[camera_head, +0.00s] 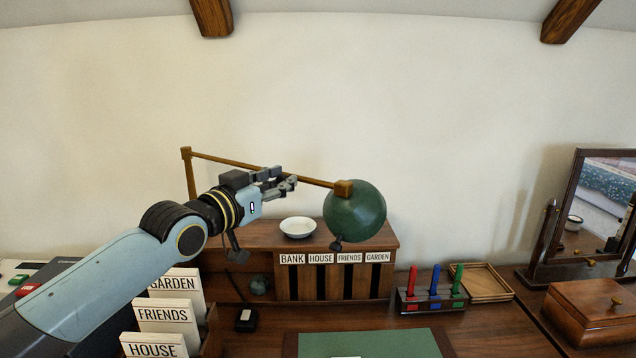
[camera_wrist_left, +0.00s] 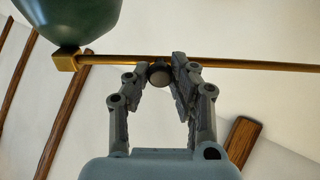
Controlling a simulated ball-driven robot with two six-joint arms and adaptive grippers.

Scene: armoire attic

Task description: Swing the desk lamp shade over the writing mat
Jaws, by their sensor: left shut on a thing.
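The desk lamp has a green shade (camera_head: 358,212) on the end of a brass arm (camera_head: 232,162), which runs from a brass post at the left. The shade also shows in the left wrist view (camera_wrist_left: 72,18). In the head view the shade appears above and behind the green writing mat (camera_head: 370,343), in front of the wall. My left gripper (camera_head: 290,183) is at the brass arm, left of the shade. In the left wrist view its fingers (camera_wrist_left: 162,74) close around a dark round knob at the arm (camera_wrist_left: 230,64). My right gripper is out of view.
A wooden pigeonhole unit (camera_head: 395,240) with labels stands behind the mat, with a white dish (camera_head: 298,227) on top. Right of it are a rack of coloured sticks (camera_head: 432,292), a wooden tray (camera_head: 485,282), a mirror (camera_head: 600,205) and a wooden box (camera_head: 592,312). Labelled cards (camera_head: 165,316) stand at left.

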